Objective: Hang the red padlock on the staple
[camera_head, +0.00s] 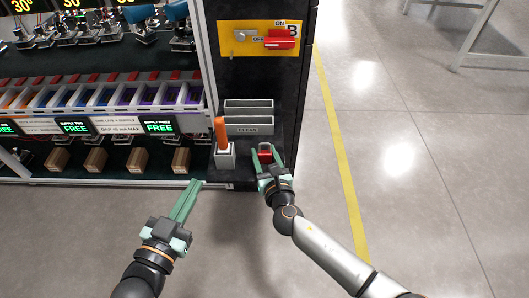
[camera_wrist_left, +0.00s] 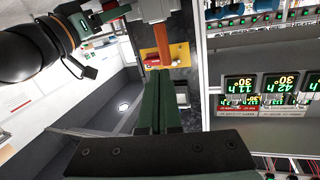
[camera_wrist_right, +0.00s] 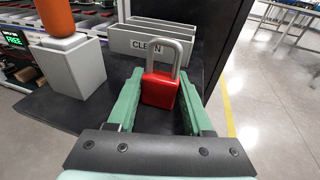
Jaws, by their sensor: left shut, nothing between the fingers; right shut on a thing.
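The red padlock (camera_wrist_right: 159,91) has a grey shackle pointing up and sits upright between the fingers of my right gripper (camera_wrist_right: 158,95). The gripper is shut on its body; I cannot tell whether it still touches the dark shelf. In the head view the padlock (camera_head: 265,149) is partly hidden by my right gripper (camera_head: 268,155). A yellow panel (camera_head: 262,52) above carries a grey metal fitting (camera_head: 243,35) and a red switch handle (camera_head: 281,40). I cannot make out the staple clearly. My left gripper (camera_head: 197,184) is shut and empty, low in front of the rack.
A grey bin labelled CLEAN (camera_head: 249,127) stands behind the padlock. An orange-handled tool (camera_head: 221,132) stands in a pale holder (camera_head: 225,159) to its left. A rack with trays and brown boxes (camera_head: 96,160) fills the left. The floor at right is open.

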